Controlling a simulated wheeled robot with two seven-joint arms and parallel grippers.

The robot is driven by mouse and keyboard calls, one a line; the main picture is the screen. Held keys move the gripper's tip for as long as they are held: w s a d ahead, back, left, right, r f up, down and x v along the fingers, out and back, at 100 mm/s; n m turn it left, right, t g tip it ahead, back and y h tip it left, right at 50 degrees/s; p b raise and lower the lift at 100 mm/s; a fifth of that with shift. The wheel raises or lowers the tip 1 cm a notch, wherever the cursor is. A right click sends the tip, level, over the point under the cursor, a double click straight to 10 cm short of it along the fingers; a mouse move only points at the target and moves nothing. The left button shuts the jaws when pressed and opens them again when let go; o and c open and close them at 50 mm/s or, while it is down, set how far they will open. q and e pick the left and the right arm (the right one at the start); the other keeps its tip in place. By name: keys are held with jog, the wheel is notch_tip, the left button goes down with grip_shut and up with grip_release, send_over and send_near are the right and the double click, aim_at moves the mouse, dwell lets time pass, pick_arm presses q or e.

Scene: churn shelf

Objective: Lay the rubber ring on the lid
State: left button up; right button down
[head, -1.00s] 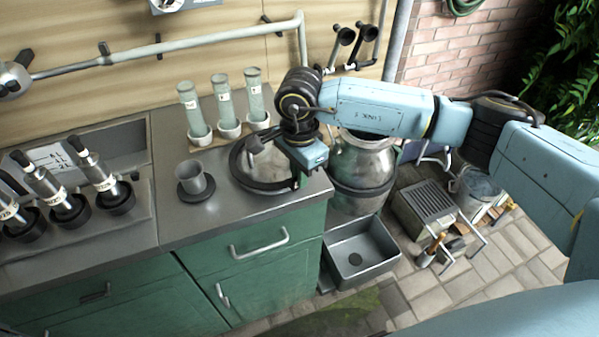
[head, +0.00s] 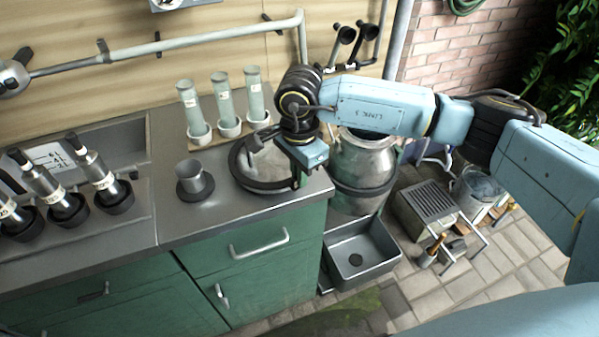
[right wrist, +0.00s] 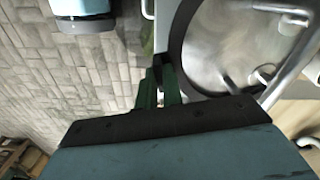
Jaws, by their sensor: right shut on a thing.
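The lid (head: 264,163) is a round metal disc with a handle, lying on the grey counter near its right end. The black rubber ring (head: 235,172) shows as a dark band around the lid's rim. In the right wrist view the ring (right wrist: 180,50) borders the pale lid (right wrist: 232,45). My right gripper (head: 298,181) is at the lid's right edge, shut on the ring's near-right side; its fingers (right wrist: 162,82) point at the ring in the wrist view. The arm hides part of the ring and lid, and I cannot tell whether the ring lies flat all round. My left gripper is not in view.
A grey cup (head: 194,180) stands left of the lid. Several pale tubes (head: 222,100) stand in holders behind. A large milk can (head: 362,160) and a grey basin (head: 360,254) are right of the counter. Bottles with dark bases (head: 100,178) stand at the left.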

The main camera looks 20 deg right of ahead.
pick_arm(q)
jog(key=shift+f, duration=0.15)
pick_arm(e)
jog(key=c, duration=1.5)
grip_release()
jog(key=shift+o, duration=0.2)
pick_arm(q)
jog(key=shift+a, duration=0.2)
